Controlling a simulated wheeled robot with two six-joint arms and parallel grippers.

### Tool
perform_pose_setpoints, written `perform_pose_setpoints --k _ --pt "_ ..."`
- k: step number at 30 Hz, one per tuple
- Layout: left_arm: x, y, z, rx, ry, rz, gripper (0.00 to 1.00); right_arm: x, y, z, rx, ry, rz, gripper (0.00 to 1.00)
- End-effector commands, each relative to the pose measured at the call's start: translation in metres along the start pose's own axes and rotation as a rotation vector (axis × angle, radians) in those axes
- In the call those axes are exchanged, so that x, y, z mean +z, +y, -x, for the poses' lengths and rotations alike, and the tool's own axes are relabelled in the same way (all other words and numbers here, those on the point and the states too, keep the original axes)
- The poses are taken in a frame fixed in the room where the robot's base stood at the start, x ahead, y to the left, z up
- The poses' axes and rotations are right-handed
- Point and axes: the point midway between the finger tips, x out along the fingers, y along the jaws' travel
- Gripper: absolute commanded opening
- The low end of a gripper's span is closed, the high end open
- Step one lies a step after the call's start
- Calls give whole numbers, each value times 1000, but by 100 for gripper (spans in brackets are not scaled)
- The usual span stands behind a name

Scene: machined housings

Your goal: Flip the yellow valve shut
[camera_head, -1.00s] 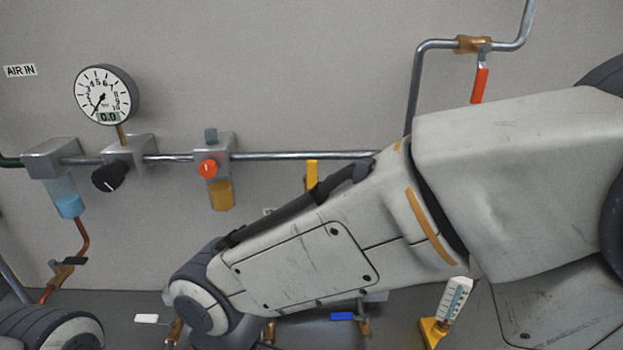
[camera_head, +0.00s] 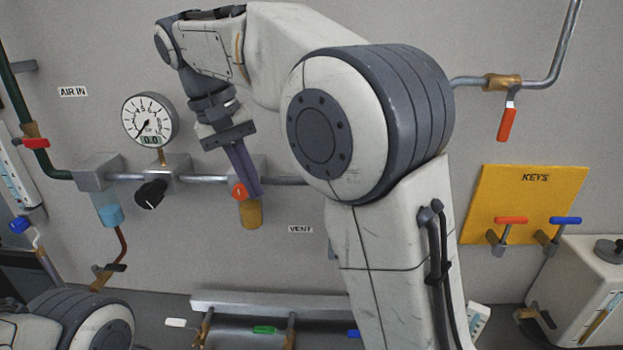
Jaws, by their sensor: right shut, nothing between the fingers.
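The yellow valve is not visible now; my right arm covers the stretch of pipe to the right of the orange-knobbed unit. My right gripper (camera_head: 248,188) points down with its fingers shut and empty. It is in front of the unit with the orange knob (camera_head: 239,191) and the amber bowl (camera_head: 250,214). I cannot tell whether the fingertips touch that unit. The grey air pipe (camera_head: 285,181) runs behind the gripper and then behind my arm. My left gripper is out of view; only part of my left arm shows at the lower left.
A pressure gauge (camera_head: 149,121) and a black knob (camera_head: 151,194) are left of the gripper. A red lever (camera_head: 507,124) hangs at the upper right, above a yellow KEYS board (camera_head: 483,194). A grey rail (camera_head: 270,303) with several levers below is low down. The wall around the VENT label (camera_head: 300,229) is clear.

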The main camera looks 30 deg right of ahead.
Motion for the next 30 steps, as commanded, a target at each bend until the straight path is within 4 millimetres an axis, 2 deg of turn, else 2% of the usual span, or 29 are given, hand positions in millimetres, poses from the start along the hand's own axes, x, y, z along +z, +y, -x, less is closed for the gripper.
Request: perform_pose_setpoints --k 1,3,9,23,26,30 --pt "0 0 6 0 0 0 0 -10 13 12 17 -10 -61 0" --pt "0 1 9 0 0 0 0 -18 27 22 39 -25 -135 0" --pt "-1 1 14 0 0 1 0 -28 54 39 80 -53 -273 0" --pt "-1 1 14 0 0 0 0 -29 60 42 88 -60 -305 0" --pt "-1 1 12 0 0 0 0 -29 60 37 89 -61 -304 0" --pt "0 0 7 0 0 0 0 -27 61 22 90 -62 -304 0"
